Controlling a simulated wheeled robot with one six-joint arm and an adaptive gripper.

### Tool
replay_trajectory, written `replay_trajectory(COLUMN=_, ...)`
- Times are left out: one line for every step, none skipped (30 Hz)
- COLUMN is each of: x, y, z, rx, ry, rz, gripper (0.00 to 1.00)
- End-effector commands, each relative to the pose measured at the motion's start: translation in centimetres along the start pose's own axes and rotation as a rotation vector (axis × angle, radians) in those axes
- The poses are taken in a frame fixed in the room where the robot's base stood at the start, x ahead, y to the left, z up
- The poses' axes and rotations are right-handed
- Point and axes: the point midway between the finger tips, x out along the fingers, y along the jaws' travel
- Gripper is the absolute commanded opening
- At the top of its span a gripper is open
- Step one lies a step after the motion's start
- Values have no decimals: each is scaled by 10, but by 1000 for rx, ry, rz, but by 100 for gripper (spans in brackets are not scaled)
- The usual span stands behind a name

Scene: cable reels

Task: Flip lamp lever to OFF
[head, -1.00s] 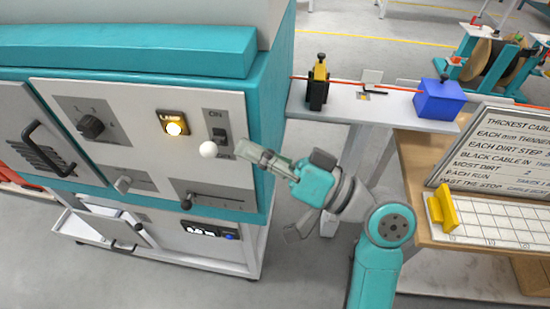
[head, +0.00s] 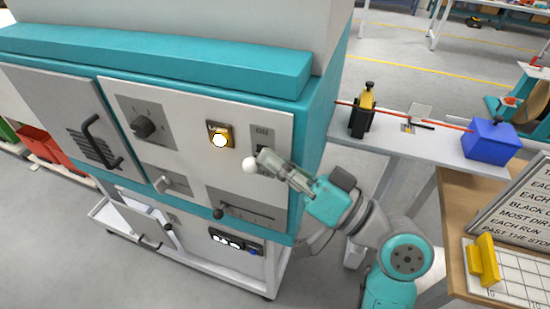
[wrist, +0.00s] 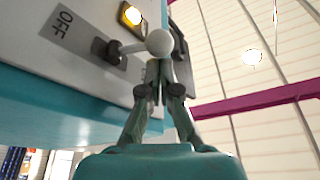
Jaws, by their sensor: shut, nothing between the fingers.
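The lamp lever is a short stem with a white ball knob (head: 250,164), standing out from a grey ON/OFF plate (head: 259,130) on the cabinet front. The lamp (head: 220,139) left of it glows yellow. ON shows at the plate's top in the head view; OFF is hidden there but readable in the wrist view. My gripper (head: 264,157) is shut and empty, its tips close beside the knob, covering part of the plate. In the wrist view the knob (wrist: 159,42) appears just above my fingertips (wrist: 154,66); I cannot tell whether they touch.
A rotary knob (head: 143,127), a small lever (head: 162,184) and a slider with a dark knob (head: 218,213) share the panel. An open drawer (head: 130,220) juts out below. A bench with a blue box (head: 490,138) stands to the right.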

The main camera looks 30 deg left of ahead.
Motion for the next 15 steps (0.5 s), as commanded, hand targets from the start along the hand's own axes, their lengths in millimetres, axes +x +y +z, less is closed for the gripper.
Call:
replay_trajectory(x=0, y=0, z=0, rx=-6, ry=0, rz=-2, gripper=0)
replay_trajectory(x=0, y=0, z=0, rx=-9, ry=0, rz=-3, gripper=0)
replay_trajectory(x=0, y=0, z=1, rx=-14, ry=0, rz=-5, gripper=0)
replay_trajectory(x=0, y=0, z=1, rx=-17, ry=0, rz=-6, gripper=0)
replay_trajectory(x=0, y=0, z=1, rx=-21, ry=0, rz=-8, gripper=0)
replay_trajectory(x=0, y=0, z=2, rx=-27, ry=-1, rz=-9, gripper=0)
replay_trajectory(x=-1, y=0, z=2, rx=-32, ry=-1, rz=-11, gripper=0)
replay_trajectory(x=-1, y=0, z=2, rx=-36, ry=-1, rz=-12, gripper=0)
replay_trajectory(x=-1, y=0, z=2, rx=-41, ry=-1, rz=-14, gripper=0)
replay_trajectory(x=-1, y=0, z=2, rx=-47, ry=-1, rz=-16, gripper=0)
replay_trajectory(x=-1, y=0, z=3, rx=-54, ry=-1, rz=-18, gripper=0)
replay_trajectory(x=-1, y=0, z=3, rx=-63, ry=-1, rz=-22, gripper=0)
replay_trajectory(x=-1, y=0, z=4, rx=-72, ry=-1, rz=-25, gripper=0)
replay_trajectory(x=-1, y=0, z=4, rx=-82, ry=-1, rz=-29, gripper=0)
replay_trajectory(x=-2, y=0, z=5, rx=-98, ry=-1, rz=-34, gripper=0)
